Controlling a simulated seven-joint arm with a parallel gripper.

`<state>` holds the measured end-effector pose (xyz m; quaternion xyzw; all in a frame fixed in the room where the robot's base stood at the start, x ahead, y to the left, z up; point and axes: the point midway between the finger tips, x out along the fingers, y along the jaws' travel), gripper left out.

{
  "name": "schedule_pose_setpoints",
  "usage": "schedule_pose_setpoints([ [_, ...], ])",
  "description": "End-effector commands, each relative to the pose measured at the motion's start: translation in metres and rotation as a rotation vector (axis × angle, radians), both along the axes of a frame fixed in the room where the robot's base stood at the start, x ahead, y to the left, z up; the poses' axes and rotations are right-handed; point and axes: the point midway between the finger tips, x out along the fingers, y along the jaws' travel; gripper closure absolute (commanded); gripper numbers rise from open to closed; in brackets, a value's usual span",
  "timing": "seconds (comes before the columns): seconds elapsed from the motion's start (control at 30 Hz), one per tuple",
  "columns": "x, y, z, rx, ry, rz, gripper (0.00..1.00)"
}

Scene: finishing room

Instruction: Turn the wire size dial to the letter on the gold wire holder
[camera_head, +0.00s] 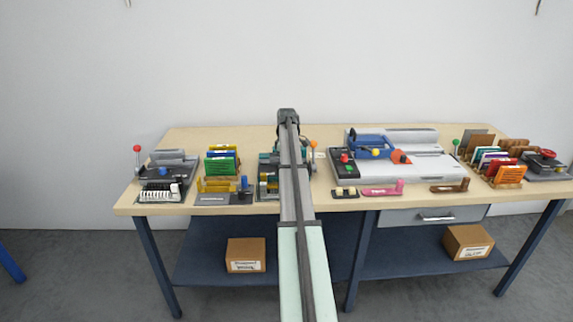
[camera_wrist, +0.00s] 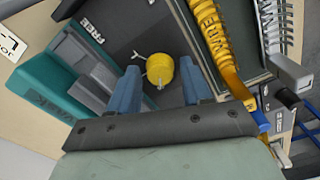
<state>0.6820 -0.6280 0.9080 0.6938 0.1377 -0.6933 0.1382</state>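In the wrist view a round yellow knob (camera_wrist: 160,70) stands on a dark grey panel, with pale prong-like marks beside it. I cannot tell for sure that it is the wire size dial. My gripper (camera_wrist: 158,76) is open, with one blue finger on each side of the knob and narrow gaps visible. A gold-yellow strip with dark lettering (camera_wrist: 213,42), perhaps the gold wire holder, lies to the right; its size letter is not readable. In the head view my gripper (camera_head: 288,117) is over the bench's middle, and my arm hides part of the teal machine (camera_head: 270,158).
A teal block (camera_wrist: 62,100) stands left of the fingers, near a "FREE" label. On the bench (camera_head: 190,143), a grey-blue machine (camera_head: 425,165) stands right of my arm and sorted racks (camera_head: 223,163) stand left.

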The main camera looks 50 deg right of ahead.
Motion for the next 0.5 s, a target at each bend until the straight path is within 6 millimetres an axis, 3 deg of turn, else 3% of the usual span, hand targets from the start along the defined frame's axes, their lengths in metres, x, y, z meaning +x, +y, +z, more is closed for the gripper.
schedule_pose_setpoints([
  [0.43, 0.0, 0.0, 0.0002, 0.0, 0.0, 0.0, 0.95],
  [0.5, 0.0, 0.0, 0.0002, 0.0, 0.0, 0.0, 0.96],
])
